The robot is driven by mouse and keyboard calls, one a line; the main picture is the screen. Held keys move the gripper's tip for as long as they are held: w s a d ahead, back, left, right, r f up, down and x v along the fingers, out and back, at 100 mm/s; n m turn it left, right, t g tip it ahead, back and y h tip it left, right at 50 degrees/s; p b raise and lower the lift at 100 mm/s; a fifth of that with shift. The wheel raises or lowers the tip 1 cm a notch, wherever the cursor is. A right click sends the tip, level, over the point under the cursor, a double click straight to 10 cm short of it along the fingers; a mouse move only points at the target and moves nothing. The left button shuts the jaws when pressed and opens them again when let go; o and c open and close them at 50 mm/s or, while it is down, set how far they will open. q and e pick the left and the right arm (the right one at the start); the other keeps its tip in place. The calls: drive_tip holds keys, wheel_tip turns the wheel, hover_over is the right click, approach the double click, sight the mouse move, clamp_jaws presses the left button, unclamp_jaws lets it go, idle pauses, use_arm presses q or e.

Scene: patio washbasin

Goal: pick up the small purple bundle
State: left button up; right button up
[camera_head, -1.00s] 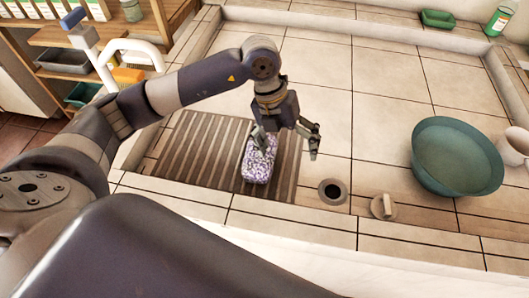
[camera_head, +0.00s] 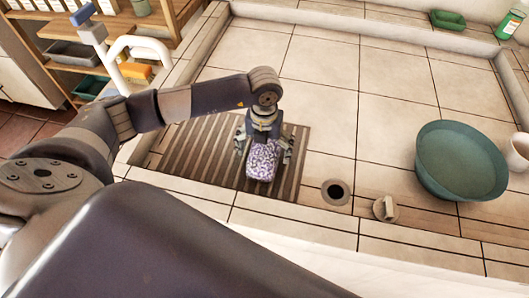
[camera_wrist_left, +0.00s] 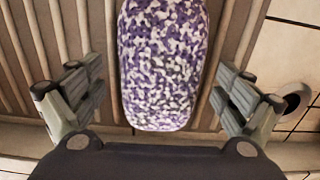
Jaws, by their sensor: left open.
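The small purple bundle (camera_head: 262,161), patterned in purple and white, lies on the brown slatted mat (camera_head: 213,163) in the basin. My left gripper (camera_head: 265,153) is open above the mat, with one finger on each side of the bundle. In the left wrist view the bundle (camera_wrist_left: 163,62) sits between the two open fingers (camera_wrist_left: 161,98), with a gap on both sides. Its far end runs out of the top of that view. My right gripper does not show.
A teal bowl (camera_head: 462,162) and a white cup (camera_head: 517,152) stand at the right. A drain hole (camera_head: 335,192) and a round stopper (camera_head: 386,208) are right of the mat. A faucet (camera_head: 135,58) rises at the back left. The tiled middle is clear.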

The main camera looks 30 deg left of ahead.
sight(265, 150)
use_arm(q)
drive_tip(key=shift+f, duration=0.65)
drive_tip(key=c, duration=1.3)
wheel_tip(265, 150, up, 10)
drive_tip(key=shift+r+b, duration=0.1)
drive_tip(key=shift+b, duration=0.5)
